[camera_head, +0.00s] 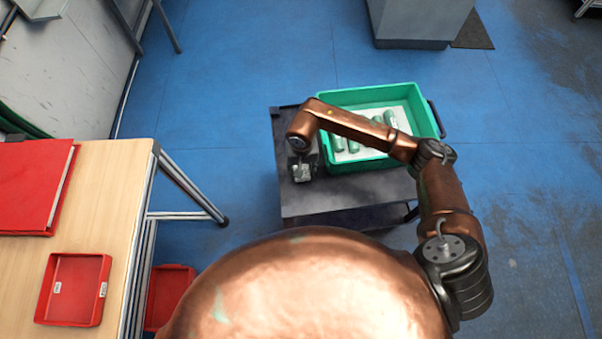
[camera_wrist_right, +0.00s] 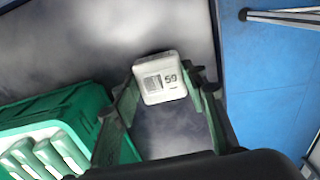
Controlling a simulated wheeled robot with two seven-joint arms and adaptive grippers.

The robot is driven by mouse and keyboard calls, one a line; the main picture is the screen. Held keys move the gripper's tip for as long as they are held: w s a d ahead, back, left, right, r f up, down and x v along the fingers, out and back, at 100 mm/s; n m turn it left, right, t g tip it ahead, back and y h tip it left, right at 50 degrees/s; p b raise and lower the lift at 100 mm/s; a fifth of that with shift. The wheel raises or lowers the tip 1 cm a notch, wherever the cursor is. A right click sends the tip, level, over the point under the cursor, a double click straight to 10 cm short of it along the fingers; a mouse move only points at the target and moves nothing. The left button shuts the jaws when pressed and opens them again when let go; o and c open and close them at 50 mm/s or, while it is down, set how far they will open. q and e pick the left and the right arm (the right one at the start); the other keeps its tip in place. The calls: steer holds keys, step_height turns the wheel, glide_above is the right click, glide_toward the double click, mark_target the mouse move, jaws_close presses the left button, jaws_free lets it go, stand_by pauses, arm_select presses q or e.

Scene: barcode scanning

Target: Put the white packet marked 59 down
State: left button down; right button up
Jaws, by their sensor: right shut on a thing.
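The white packet marked 59 (camera_wrist_right: 160,78) is between the fingers of my right gripper (camera_wrist_right: 162,98) in the right wrist view, its number and a barcode facing the camera. My right gripper is shut on it. In the head view the packet (camera_head: 302,172) shows at the end of my right arm, over the left part of the dark cart top (camera_head: 335,195). I cannot tell whether it touches the cart. My left gripper is not in view.
A green crate (camera_head: 343,93) with several greenish items on a white insert stands on the cart, right of my right gripper. The cart top in front of the crate is clear. A wooden table (camera_head: 112,195) with a red tray (camera_head: 52,262) stands at the left.

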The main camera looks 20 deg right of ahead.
step_height(320, 180, down, 3)
steer(key=shift+s+a+r, duration=0.1)
steer(key=shift+r, duration=0.1)
steer(key=shift+f+b, duration=0.15)
steer(key=shift+b, duration=0.15)
steer(key=o, duration=1.3)
steer(key=shift+r, duration=0.25)
step_height(320, 180, up, 12)
steer(key=shift+f+p, duration=0.1)
steer(key=shift+p, duration=1)
